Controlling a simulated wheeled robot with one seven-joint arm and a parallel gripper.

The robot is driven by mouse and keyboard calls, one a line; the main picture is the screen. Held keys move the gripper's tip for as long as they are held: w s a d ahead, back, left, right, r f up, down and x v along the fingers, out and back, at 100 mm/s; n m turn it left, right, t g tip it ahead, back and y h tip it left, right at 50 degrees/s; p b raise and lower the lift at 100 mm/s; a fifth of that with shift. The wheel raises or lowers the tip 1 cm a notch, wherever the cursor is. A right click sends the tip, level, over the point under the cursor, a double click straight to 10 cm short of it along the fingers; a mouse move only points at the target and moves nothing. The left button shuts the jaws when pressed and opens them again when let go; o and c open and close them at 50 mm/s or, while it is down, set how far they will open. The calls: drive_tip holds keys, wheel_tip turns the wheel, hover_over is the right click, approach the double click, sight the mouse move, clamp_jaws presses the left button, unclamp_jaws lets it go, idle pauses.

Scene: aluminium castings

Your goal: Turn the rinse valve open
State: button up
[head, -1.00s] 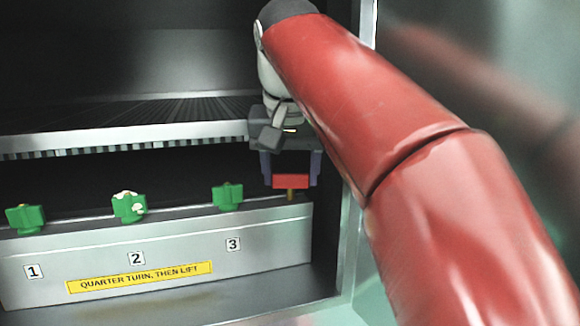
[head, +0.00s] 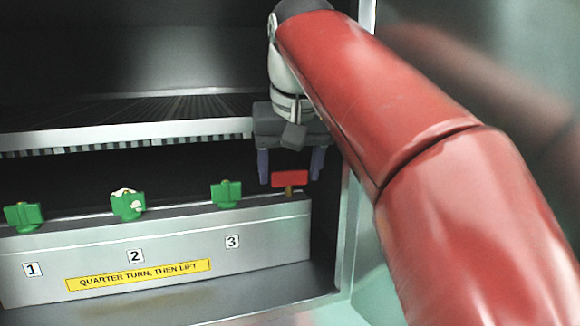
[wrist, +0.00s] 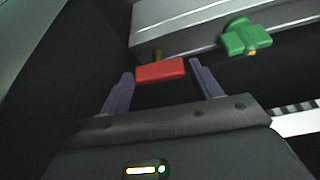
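A red valve handle (head: 290,178) sits on a short brass stem at the right end of the grey manifold box. It lies crosswise, roughly along the box. My gripper (head: 291,182) is open above and around it, with one dark finger off each end of the handle. In the wrist view the red handle (wrist: 160,70) lies at the level of the fingertips, with a visible gap to each finger. Nothing is held. No label shows on the red handle.
Three green handles, numbered 1 (head: 24,217), 2 (head: 128,205) and 3 (head: 226,194), stand along the manifold box (head: 180,240). It bears a yellow "QUARTER TURN, THEN LIFT" label (head: 138,276). A grated shelf (head: 120,134) is above; the cabinet's right wall (head: 352,230) is close beside my gripper.

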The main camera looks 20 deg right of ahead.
drive_tip(key=shift+o, duration=1.1)
